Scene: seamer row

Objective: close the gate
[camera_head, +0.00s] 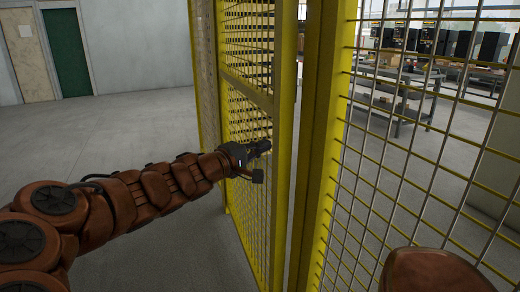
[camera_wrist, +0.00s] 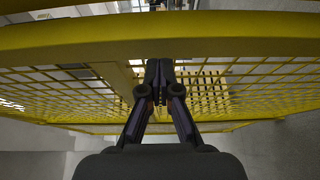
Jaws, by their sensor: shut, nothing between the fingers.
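The gate (camera_head: 284,130) is a yellow framed mesh panel left of centre in the head view, standing at an angle away from me. Its upright edge is close to the yellow fence post (camera_head: 322,140), with a narrow slit of floor showing between them. My gripper (camera_head: 262,147) is at the gate's mesh, below its cross bar. In the wrist view my gripper (camera_wrist: 160,70) has its fingers together and empty, in front of yellow mesh (camera_wrist: 225,90) and under a thick yellow bar (camera_wrist: 160,35). Whether the fingertips touch the mesh cannot be told.
Yellow fence mesh (camera_head: 400,150) fills the right side. Behind it are grey workbenches (camera_head: 400,95) and dark boxes (camera_head: 480,45). Bare grey floor (camera_head: 120,125) lies at left, reaching a wall with a green door (camera_head: 66,52).

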